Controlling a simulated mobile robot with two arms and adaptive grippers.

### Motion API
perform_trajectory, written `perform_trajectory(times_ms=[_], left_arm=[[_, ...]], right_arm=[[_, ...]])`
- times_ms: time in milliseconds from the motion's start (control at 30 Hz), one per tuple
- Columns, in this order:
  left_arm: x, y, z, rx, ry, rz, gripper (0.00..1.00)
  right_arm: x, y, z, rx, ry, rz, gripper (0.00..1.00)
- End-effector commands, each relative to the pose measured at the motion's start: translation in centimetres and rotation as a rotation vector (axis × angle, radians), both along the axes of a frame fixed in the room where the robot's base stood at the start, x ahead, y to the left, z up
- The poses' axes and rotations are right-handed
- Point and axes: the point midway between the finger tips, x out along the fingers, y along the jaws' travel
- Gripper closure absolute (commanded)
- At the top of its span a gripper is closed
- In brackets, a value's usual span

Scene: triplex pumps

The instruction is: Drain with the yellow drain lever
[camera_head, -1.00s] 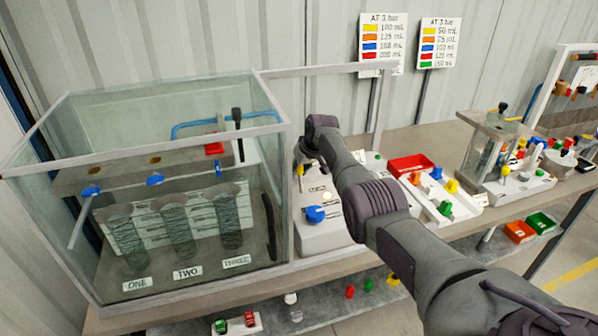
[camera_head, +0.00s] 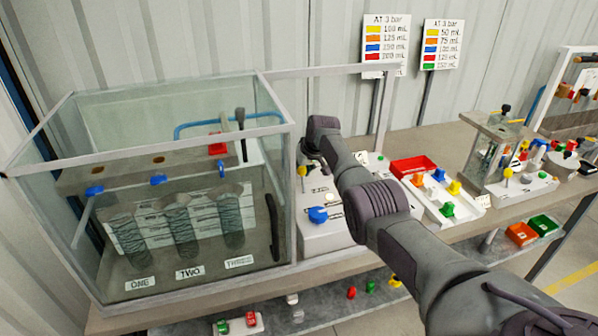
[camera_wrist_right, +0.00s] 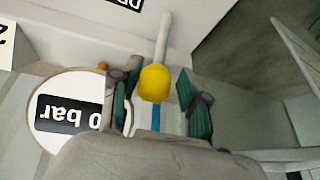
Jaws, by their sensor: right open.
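The yellow drain lever (camera_head: 302,172) is beside the right wall of the glass tank (camera_head: 190,270), on the white panel's left edge. In the right wrist view its yellow knob (camera_wrist_right: 155,83) sits on a pale rod, between the fingers of my right gripper (camera_wrist_right: 156,108). The green-padded fingers are apart on either side of the knob, with gaps visible. In the head view my right gripper (camera_head: 310,160) is mostly hidden behind its own wrist. My left gripper is not in view.
A blue knob (camera_head: 318,214) is on the white panel (camera_head: 325,238). A round gauge (camera_wrist_right: 68,112) reading "0 bar" is close to my right gripper in the wrist view. A red tray (camera_head: 413,165) and coloured pegs lie to the right. The tank holds several labelled cylinders.

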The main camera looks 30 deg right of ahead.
Motion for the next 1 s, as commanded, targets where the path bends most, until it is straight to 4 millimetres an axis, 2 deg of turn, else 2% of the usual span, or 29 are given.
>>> perform_trajectory(times_ms=[33,367,800,1000], left_arm=[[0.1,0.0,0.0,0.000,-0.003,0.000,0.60],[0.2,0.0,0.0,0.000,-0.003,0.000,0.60],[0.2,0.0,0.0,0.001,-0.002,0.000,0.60],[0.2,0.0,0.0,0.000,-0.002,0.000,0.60]], right_arm=[[0.1,-0.6,0.4,-0.010,-0.009,-0.007,0.45],[-0.4,-0.8,1.9,-0.013,-0.016,-0.008,0.45],[-2.8,-0.2,6.0,-0.007,-0.007,-0.002,0.45],[-3.5,-0.1,7.1,-0.005,-0.003,0.000,0.45]])
